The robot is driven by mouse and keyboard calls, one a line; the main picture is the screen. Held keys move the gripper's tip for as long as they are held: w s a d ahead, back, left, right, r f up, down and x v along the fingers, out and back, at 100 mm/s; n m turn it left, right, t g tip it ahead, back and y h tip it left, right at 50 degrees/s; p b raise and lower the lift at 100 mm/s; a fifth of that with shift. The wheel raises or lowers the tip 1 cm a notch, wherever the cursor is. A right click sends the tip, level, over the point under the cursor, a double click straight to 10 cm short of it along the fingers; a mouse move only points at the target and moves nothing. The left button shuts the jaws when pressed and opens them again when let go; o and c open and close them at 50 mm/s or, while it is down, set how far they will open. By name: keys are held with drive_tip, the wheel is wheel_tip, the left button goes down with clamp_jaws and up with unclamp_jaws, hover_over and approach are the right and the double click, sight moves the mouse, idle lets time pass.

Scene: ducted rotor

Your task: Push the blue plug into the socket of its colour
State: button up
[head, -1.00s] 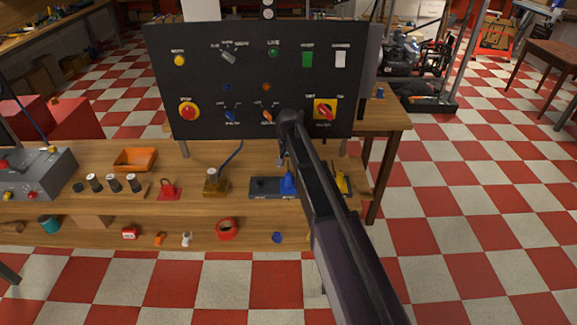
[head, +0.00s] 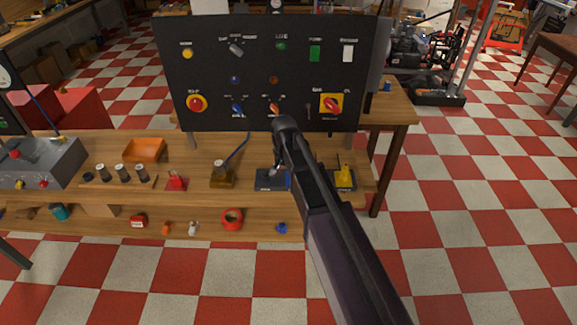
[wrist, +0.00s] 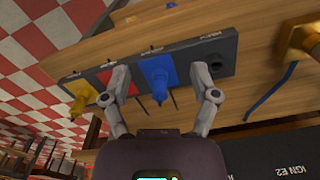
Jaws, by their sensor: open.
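The blue plug (wrist: 159,82) stands on the blue section of a dark socket strip (wrist: 208,50), between my fingers in the wrist view. How deep it sits cannot be told. My gripper (wrist: 163,92) is open, with one finger on each side of the plug; I cannot see clear contact. In the head view, the socket strip (head: 268,186) lies on the bench, and my arm hides much of the blue plug (head: 288,180). My gripper (head: 277,170) is low over the strip there, small and partly hidden.
A yellow plug-like piece (wrist: 80,98) stands at the strip's left end, beside a red section (wrist: 104,79). A brass-coloured block (head: 222,178) with a blue cable stands left of the strip. The black control panel (head: 270,75) rises behind. A red piece (head: 176,181) lies farther left.

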drive_tip(key=shift+s+a, duration=0.3)
drive_tip(key=shift+s, duration=0.55)
drive_tip(key=shift+s+a, duration=0.35)
drive_tip(key=shift+s, duration=0.55)
drive_tip(key=shift+s+a, duration=0.3)
drive_tip(key=shift+s, duration=0.55)
